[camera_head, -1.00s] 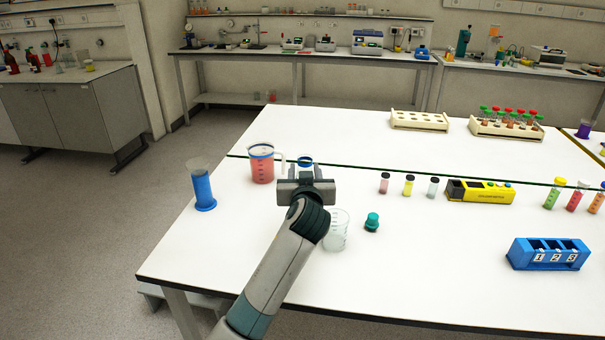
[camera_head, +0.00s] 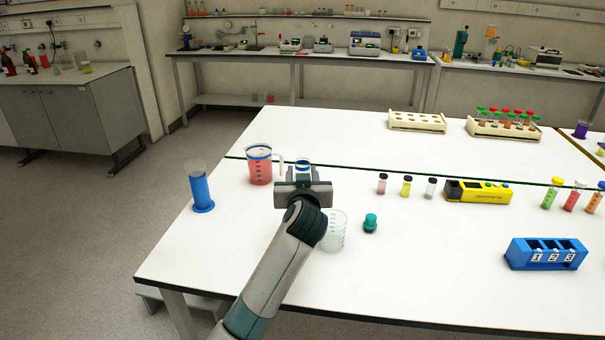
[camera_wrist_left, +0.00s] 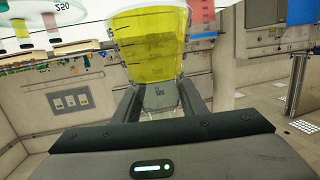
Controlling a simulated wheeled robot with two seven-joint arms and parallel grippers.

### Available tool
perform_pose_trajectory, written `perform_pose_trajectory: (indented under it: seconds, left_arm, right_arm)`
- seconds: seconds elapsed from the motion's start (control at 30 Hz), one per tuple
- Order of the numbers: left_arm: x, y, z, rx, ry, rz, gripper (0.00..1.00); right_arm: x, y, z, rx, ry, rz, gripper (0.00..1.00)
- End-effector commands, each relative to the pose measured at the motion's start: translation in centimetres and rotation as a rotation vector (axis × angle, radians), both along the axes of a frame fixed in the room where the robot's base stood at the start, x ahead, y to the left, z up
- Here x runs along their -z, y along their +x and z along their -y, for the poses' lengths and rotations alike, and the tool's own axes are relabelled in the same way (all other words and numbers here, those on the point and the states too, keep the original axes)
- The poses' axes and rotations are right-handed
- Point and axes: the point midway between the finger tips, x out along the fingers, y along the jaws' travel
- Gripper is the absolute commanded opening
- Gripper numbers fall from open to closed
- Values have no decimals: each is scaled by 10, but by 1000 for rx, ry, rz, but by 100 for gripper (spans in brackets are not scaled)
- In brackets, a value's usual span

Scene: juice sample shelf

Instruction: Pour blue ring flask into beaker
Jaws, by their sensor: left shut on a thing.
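The flask with a blue ring (camera_head: 302,164) shows in the head view only as its rim, just beyond my left gripper (camera_head: 303,176), which hides the rest. In the left wrist view, which is upside down, the flask (camera_wrist_left: 150,40) is clear and holds yellow liquid. The left gripper's fingers (camera_wrist_left: 160,98) are shut on its narrower part. The flask looks roughly upright. An empty clear graduated beaker (camera_head: 334,232) stands on the table, nearer than the gripper and slightly right, partly hidden by my wrist. My right gripper is out of view.
A jug of pink liquid (camera_head: 259,168) stands close left of the gripper, and a blue cylinder (camera_head: 201,190) further left. A teal stopper (camera_head: 370,223) is right of the beaker.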

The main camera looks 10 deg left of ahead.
Motion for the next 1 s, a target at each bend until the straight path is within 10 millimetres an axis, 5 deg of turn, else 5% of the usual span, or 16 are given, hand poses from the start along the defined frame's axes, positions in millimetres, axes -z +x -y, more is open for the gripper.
perform_pose_trajectory:
  seconds: [0.37,0.7,1.0]
  left_arm:
    - [28,-44,-24,28,-20,-13,0]
    - [56,-126,-61,77,-30,-18,0]
    - [60,-204,-87,123,-17,-9,0]
  right_arm:
    - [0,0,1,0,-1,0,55]
    - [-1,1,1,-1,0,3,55]
    - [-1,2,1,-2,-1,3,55]
